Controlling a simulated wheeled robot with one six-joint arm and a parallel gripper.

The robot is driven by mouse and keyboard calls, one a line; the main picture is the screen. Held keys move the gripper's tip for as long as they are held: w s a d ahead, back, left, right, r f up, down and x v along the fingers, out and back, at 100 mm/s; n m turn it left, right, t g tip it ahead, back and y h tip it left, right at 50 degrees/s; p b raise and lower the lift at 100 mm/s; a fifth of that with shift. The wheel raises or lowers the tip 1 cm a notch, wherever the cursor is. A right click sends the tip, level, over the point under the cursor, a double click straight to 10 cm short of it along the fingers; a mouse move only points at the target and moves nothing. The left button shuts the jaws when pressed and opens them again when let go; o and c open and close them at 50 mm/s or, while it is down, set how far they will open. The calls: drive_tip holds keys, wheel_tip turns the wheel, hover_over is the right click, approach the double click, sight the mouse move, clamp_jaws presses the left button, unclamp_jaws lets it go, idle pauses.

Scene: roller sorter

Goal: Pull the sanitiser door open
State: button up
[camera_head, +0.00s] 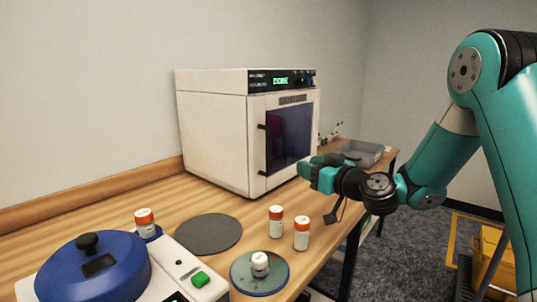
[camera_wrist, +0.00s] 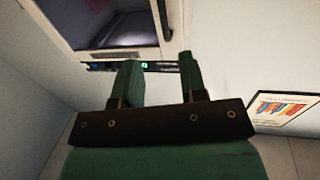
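The sanitiser (camera_head: 212,135) is a white box on the wooden bench. Its door (camera_head: 290,138) has a dark window and looks shut. A dark upright handle (camera_head: 262,150) is on the door's left side. In the head view my gripper (camera_head: 306,170) is in front of the door's lower right part, apart from the handle. In the wrist view its two green fingers (camera_wrist: 158,82) stand apart with nothing between them. The dark window (camera_wrist: 110,28) and lit display (camera_wrist: 145,66) show beyond the fingers. A dark bar at the window's edge may be the handle.
Two orange-capped bottles (camera_head: 276,222) (camera_head: 301,233) stand near the bench's front edge. A grey tray (camera_head: 360,152) lies right of the sanitiser.

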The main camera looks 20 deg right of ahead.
drive_tip(key=p, duration=0.7)
hover_over(268, 170)
drive_tip(key=shift+w+d, duration=0.15)
drive_tip(key=shift+w, duration=0.2)
clamp_jaws()
